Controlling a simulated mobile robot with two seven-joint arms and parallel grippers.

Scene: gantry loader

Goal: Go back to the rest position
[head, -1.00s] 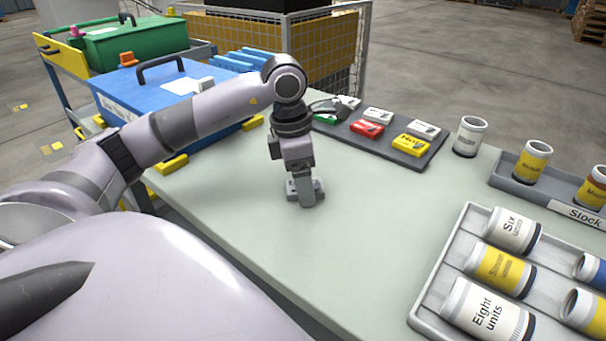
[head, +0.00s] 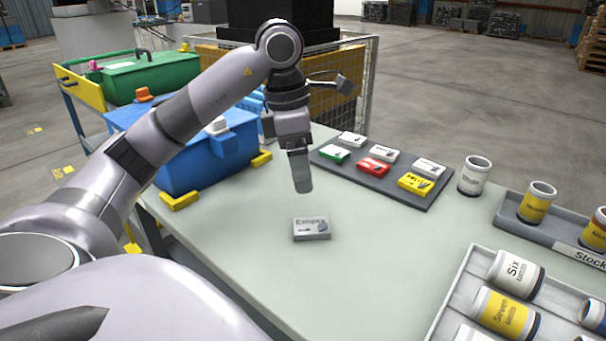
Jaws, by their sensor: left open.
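My left gripper (head: 303,187) is above the table (head: 230,250), pointing down, open and empty. A small grey-white box labelled "Empty" (head: 311,229) lies flat on the table just below it, apart from the fingers. My left arm comes in from the left and arches up over the blue case. My right gripper is not in view.
A dark tray (head: 405,195) with several small boxes lies behind to the right. A white canister (head: 474,176) stands beside it. The Stock tray (head: 509,222) and a canister rack (head: 448,306) fill the right. A blue case (head: 190,178) and green case (head: 150,74) are left.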

